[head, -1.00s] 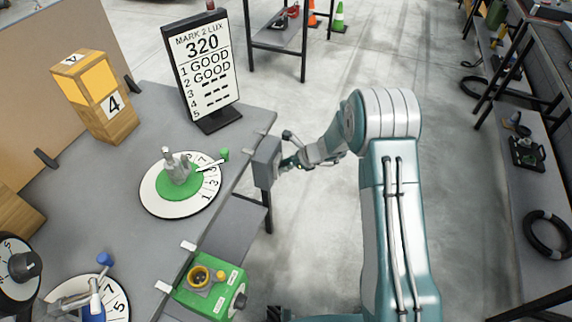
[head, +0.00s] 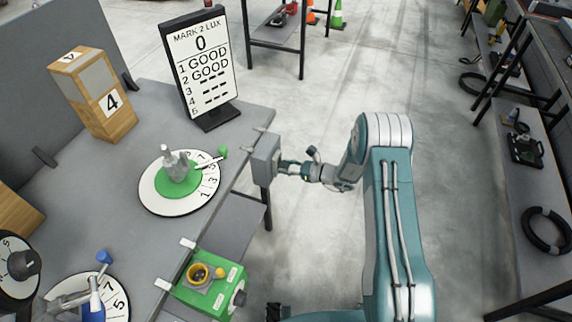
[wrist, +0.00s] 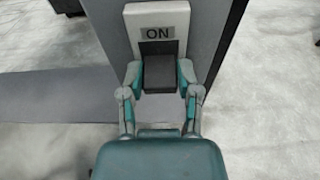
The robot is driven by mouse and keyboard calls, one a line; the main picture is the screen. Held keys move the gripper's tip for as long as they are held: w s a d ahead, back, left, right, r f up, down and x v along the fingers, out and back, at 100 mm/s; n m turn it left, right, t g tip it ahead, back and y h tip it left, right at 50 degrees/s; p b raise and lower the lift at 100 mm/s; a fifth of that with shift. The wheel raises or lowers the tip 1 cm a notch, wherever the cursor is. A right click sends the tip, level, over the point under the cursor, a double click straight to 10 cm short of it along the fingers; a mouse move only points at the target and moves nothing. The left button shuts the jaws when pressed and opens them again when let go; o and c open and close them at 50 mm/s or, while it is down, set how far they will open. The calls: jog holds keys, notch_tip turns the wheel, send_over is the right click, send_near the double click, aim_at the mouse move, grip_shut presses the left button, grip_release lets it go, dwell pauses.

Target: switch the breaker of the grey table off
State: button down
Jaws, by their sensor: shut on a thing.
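The breaker (head: 265,160) is a small grey box on the right edge of the grey table (head: 110,195). In the wrist view its light plate (wrist: 133,20) carries an ON label above a dark lever (wrist: 160,72). The lever sits below the label. My gripper (wrist: 160,78) has one finger on each side of the lever and is shut on it. In the head view my gripper (head: 288,168) is up against the right face of the breaker, and the lever is hidden there.
A sign (head: 203,66) reads MARK 2 LUX, 0, with GOOD on lines 1 and 2. A wooden box marked 4 (head: 112,122) has an unlit grey panel. A green-centred dial (head: 155,203) and green control box (head: 232,272) are nearby.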

jog(key=shift+f+t+y, duration=0.35)
jog(key=shift+f+y, duration=0.05)
jog(key=shift+y, duration=0.55)
jog(key=shift+f+t+y, duration=0.35)
jog(key=shift+f+y, duration=0.05)
jog(key=shift+y, duration=0.55)
jog(key=shift+c, duration=1.6)
grip_release()
jog(key=shift+w, duration=0.1)
jog(key=shift+r, duration=0.1)
jog(key=v, duration=1.2)
